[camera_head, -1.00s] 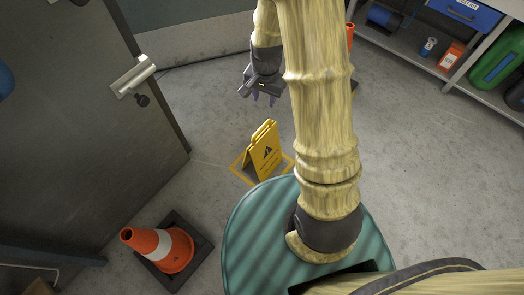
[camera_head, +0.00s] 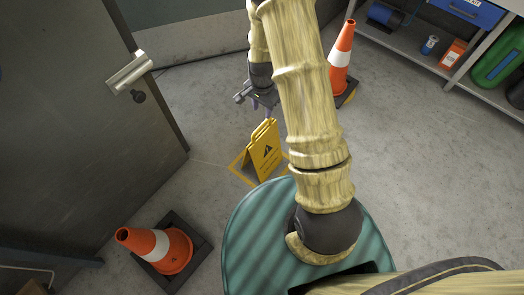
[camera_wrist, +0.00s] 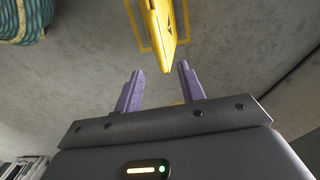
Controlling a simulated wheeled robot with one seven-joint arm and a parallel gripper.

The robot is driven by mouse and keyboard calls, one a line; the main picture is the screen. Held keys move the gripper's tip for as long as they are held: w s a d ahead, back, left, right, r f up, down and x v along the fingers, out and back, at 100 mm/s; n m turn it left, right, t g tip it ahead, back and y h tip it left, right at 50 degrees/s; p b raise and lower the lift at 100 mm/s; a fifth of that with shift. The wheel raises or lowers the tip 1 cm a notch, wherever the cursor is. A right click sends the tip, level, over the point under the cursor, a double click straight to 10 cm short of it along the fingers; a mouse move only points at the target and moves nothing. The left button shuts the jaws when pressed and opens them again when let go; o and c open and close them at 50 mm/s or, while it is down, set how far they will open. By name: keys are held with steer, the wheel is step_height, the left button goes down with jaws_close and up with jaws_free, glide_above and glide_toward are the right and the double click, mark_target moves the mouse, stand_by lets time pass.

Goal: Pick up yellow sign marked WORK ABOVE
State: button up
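The yellow sign (camera_head: 265,152) stands as an A-frame on the floor inside a yellow marked square, with a black triangle and small text too fine to read. In the wrist view its yellow edge (camera_wrist: 164,32) points down toward the gap between my fingers. My gripper (camera_head: 264,112) is just above and beyond the sign's top in the head view. In the wrist view my gripper (camera_wrist: 160,82) has its two purple fingers spread apart with nothing between them. The sign's far side is hidden.
An orange cone (camera_head: 165,250) stands front left, by a grey door (camera_head: 80,120). A shelf (camera_head: 410,50) with a blue box, green canister and small containers is at the upper right. Floor around the sign is clear.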

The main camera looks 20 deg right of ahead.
mark_target(262, 125)
step_height(262, 125, down, 7)
steer(key=b, duration=0.3)
steer(key=shift+f, duration=0.2)
steer(key=shift+f, duration=0.1)
step_height(262, 125, down, 5)
steer(key=b, duration=0.3)
steer(key=shift+s+a+b, duration=0.1)
steer(key=shift+s+b, duration=0.05)
steer(key=shift+b, duration=0.2)
jaws_close()
stand_by(1.3)
